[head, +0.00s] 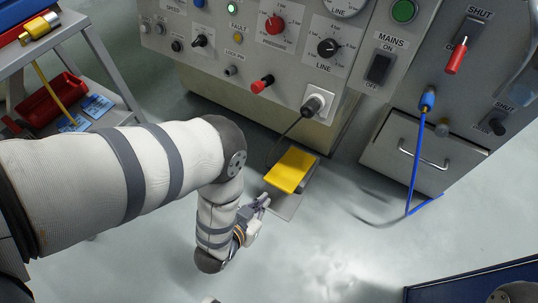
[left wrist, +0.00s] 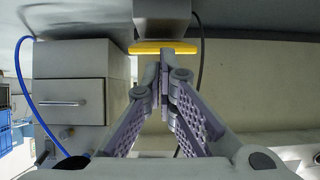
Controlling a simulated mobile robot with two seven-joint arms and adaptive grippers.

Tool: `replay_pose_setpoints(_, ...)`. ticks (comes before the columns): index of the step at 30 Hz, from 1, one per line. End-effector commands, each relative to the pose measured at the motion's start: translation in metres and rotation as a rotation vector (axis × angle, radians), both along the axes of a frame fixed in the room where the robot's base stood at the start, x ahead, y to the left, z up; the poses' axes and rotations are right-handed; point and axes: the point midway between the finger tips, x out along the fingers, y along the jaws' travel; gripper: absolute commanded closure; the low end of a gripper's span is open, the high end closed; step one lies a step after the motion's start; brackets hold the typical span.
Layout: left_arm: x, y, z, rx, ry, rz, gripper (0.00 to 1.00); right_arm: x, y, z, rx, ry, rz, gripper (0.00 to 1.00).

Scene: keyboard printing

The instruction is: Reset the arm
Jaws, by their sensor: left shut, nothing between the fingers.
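My left arm (head: 110,185) comes in from the left, bent at the elbow, with the forearm hanging down. My left gripper (head: 262,202) is low over the floor, just in front of the yellow foot pedal (head: 291,169). In the left wrist view the fingers (left wrist: 164,60) are together with nothing between them. The yellow pedal edge (left wrist: 190,47) shows just beyond the fingertips there; I cannot tell whether they touch it. My right gripper is not seen.
A grey control panel (head: 215,50) with knobs and switches stands at the back. A drawer cabinet (head: 420,155) with a blue cable (head: 415,165) is at the right. A cart (head: 105,70) with a red bin (head: 52,103) is at the left.

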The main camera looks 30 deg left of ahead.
Motion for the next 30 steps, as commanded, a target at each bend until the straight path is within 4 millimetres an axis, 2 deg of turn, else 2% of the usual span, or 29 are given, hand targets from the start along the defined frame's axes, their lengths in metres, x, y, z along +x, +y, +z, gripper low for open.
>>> replay_pose_setpoints(4,-0.007,0.000,0.002,0.000,-0.001,0.000,1.00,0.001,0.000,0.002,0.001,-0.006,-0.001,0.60)
replay_pose_setpoints(16,-0.006,0.000,0.002,0.000,-0.002,0.000,1.00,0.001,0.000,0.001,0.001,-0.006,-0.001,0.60)
replay_pose_setpoints(19,-0.021,0.003,-0.005,0.004,0.051,0.000,1.00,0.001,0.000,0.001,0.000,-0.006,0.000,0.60)
replay_pose_setpoints(20,-0.033,0.005,-0.010,0.005,0.095,0.000,1.00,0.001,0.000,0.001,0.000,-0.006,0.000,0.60)
replay_pose_setpoints(22,-0.078,0.012,-0.026,0.013,0.248,0.000,1.00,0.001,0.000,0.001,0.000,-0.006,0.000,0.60)
replay_pose_setpoints(23,-0.103,0.015,-0.032,0.017,0.331,0.000,1.00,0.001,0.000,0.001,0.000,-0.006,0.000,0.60)
replay_pose_setpoints(24,-0.138,0.019,-0.037,0.021,0.446,0.001,1.00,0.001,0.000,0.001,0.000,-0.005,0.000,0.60)
replay_pose_setpoints(25,-0.166,0.022,-0.039,0.024,0.531,0.003,1.00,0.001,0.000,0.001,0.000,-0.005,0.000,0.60)
replay_pose_setpoints(28,-0.256,0.032,-0.032,0.031,0.810,0.008,1.00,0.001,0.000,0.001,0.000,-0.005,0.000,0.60)
replay_pose_setpoints(29,-0.282,0.034,-0.026,0.032,0.891,0.011,1.00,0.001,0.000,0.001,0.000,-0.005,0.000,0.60)
replay_pose_setpoints(30,-0.316,0.037,-0.015,0.033,1.000,0.014,1.00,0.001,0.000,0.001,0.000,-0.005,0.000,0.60)
